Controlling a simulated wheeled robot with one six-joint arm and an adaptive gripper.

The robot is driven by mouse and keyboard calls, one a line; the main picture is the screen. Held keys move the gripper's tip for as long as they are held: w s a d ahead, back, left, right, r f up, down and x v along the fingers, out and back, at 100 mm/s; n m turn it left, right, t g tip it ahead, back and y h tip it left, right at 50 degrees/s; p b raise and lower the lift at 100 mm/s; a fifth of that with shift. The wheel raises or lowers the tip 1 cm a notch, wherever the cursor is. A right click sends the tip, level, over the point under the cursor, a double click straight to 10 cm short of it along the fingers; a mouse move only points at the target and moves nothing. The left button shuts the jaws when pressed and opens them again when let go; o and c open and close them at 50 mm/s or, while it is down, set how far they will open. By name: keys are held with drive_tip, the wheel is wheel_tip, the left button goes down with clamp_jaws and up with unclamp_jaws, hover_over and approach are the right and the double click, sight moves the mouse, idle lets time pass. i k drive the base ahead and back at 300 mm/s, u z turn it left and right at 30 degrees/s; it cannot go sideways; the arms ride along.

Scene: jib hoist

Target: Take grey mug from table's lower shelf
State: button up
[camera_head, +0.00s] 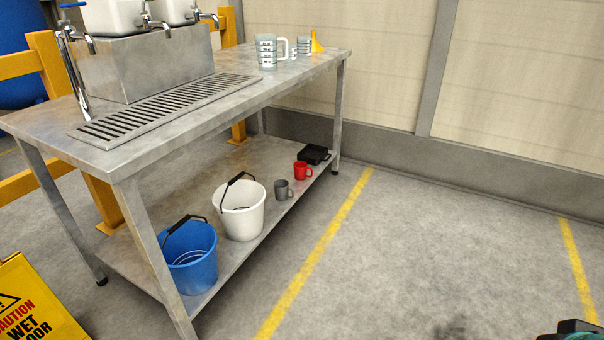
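The grey mug (282,190) stands upright on the table's lower shelf (215,168), near its front edge. Its handle points to the right. It sits between a white bucket on its left and a red mug (302,170) on its right, with small gaps to both. The metal table (316,66) has its top above the shelf, and the mug is open to view from the front. My gripper is not visible; only a dark and teal part, perhaps of my arm, shows at the bottom right corner.
A white bucket (240,213) and a blue bucket (189,262) stand on the shelf's left part. A black object (314,154) lies at the far right. Measuring jugs and an orange funnel (317,43) stand on top. A wet floor sign (38,305) is lower left. Floor right of the table is clear.

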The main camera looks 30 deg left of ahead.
sight(281, 186)
drive_tip(key=u, duration=0.9)
drive_tip(key=k, duration=0.5)
drive_tip(key=z, duration=0.05)
drive_tip(key=i, duration=0.25)
drive_tip(key=u, duration=0.85)
drive_tip(key=i, duration=1.4)
drive_tip(key=z, duration=1)
drive_tip(key=i, duration=0.55)
drive_tip(key=z, duration=0.55)
